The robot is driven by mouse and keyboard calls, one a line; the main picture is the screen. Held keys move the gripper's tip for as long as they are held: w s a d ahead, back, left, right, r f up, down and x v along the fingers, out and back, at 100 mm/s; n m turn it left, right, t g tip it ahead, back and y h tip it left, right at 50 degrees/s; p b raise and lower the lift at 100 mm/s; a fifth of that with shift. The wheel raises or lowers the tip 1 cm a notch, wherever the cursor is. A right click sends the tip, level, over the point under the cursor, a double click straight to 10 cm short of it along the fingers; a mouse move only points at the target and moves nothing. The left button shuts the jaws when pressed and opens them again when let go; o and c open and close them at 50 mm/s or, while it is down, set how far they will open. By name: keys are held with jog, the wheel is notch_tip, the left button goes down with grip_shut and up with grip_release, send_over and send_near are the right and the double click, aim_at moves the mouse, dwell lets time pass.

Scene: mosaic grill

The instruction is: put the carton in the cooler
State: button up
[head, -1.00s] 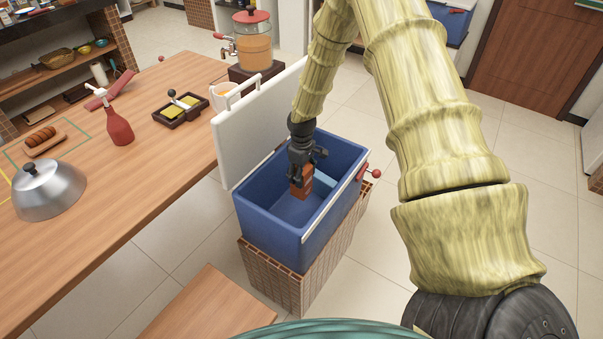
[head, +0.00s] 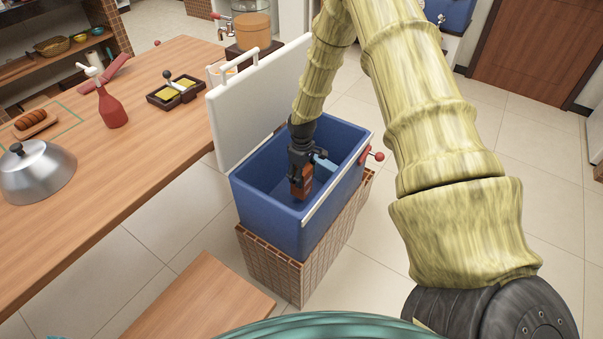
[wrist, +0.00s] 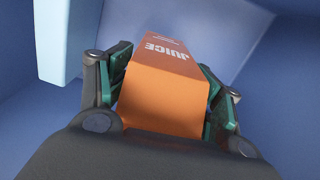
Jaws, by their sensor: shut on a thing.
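The carton is an orange-brown juice box; in the head view the carton (head: 302,186) is inside the blue cooler (head: 262,214). In the wrist view the carton (wrist: 168,85) fills the middle, with the word JUICE on one face. My gripper (head: 299,190) reaches down through the cooler's open top and is shut on the carton. In the wrist view my gripper (wrist: 168,100) has a finger on each side of it. The cooler's white lid (head: 262,100) stands open on its left. I cannot tell whether the carton touches the cooler floor.
A light blue block (wrist: 55,40) is inside the cooler beside the carton. The cooler stands on a tiled block (head: 268,272). A wooden table (head: 140,150) with a red bottle (head: 112,108) and a metal dome (head: 36,176) is at left.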

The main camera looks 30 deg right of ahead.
jog(key=shift+f+b, duration=0.7)
jog(key=shift+f, duration=1.35)
jog(key=o, duration=1.6)
notch_tip(320, 180, up, 12)
